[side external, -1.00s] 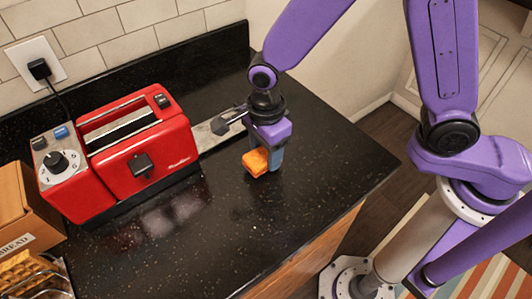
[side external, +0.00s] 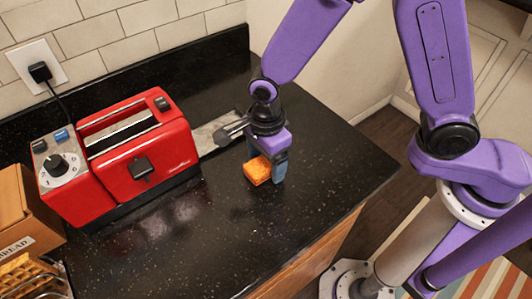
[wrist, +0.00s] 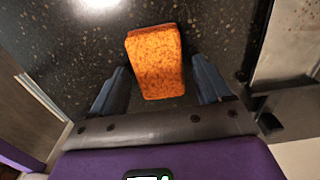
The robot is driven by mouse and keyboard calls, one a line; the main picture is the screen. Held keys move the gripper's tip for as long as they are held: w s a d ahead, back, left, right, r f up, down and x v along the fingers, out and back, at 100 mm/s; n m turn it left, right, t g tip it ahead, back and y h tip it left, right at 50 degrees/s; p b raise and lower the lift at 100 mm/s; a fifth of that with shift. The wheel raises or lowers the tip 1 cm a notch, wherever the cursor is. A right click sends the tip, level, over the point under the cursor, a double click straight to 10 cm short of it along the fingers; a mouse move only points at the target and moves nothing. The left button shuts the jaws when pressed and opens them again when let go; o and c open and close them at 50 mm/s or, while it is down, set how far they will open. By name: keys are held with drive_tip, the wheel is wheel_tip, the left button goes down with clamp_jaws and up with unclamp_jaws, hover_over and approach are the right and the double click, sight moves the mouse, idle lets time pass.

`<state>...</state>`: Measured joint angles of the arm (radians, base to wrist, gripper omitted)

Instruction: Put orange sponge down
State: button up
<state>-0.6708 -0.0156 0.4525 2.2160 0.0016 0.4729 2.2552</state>
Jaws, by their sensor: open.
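The orange sponge (side external: 257,170) lies on the black speckled counter, to the right of the toaster. In the wrist view the sponge (wrist: 156,62) sits between the two blue fingers, with a gap on each side. My gripper (side external: 266,172) is low over the counter with its fingers spread around the sponge. It also shows in the wrist view (wrist: 160,88), open, with neither finger touching the sponge.
A red toaster (side external: 145,160) stands to the left, with a metal strip (side external: 215,135) beside it. The counter in front of and right of my gripper is clear.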

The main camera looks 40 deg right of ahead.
sight(266, 161)
wheel_tip(266, 161, up, 12)
drive_tip(key=shift+r, duration=0.2)
idle(0.4)
drive_tip(key=s+d+n, duration=0.8)
drive_tip(key=d+n, duration=0.3)
drive_tip(key=n, duration=0.4)
drive_tip(key=s+d+n, duration=0.9)
drive_tip(key=d+n, duration=0.2)
drive_tip(key=n, duration=0.4)
drive_tip(key=shift+r+n, duration=0.15)
drive_tip(key=shift+n, duration=0.15)
drive_tip(key=shift+o, duration=0.6)
drive_tip(key=shift+a, duration=0.1)
